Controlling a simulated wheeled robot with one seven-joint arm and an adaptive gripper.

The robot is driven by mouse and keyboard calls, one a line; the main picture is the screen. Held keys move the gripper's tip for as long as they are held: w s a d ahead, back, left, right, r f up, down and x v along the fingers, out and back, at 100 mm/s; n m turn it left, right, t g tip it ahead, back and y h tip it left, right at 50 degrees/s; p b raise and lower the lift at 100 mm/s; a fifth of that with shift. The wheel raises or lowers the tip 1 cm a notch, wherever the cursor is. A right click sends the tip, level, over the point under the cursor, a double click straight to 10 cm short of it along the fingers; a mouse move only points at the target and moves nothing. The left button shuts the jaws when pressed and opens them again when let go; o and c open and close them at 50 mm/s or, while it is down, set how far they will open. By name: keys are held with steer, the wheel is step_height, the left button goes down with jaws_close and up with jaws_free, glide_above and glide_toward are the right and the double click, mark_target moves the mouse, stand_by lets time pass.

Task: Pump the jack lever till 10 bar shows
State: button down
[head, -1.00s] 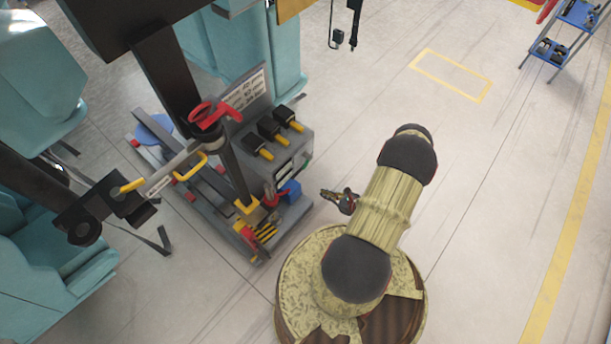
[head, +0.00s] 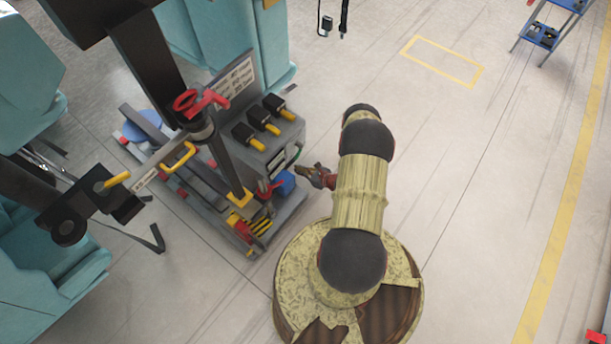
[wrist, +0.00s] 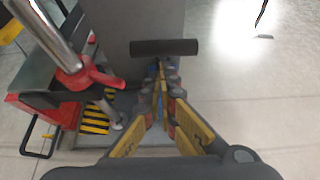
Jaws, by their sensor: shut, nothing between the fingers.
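My gripper (head: 320,176) is at the right side of the grey machine box (head: 292,140) in the head view. In the wrist view my gripper (wrist: 161,80) is shut and empty, its yellow-padded fingers together. A black round bar (wrist: 163,47) lies crosswise just beyond the fingertips; it may be the jack lever's grip, but I cannot tell. Whether the fingers touch it is unclear. A red piece (wrist: 82,78) on a silver rod (wrist: 50,33) stands to the left. In the head view a blue part (head: 285,182) is close beside my gripper. No pressure reading is legible.
Black-and-yellow levers (head: 263,120) sit on the machine box. A dark post (head: 228,165) with a red handle (head: 203,102) rises beside it. A yellow-and-black striped patch (wrist: 95,120) lies low at left.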

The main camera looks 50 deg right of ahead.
steer(key=shift+w+r, duration=0.1)
steer(key=shift+w, duration=0.2)
steer(key=shift+w, duration=0.1)
steer(key=shift+w+r, duration=0.45)
steer(key=shift+w, duration=0.15)
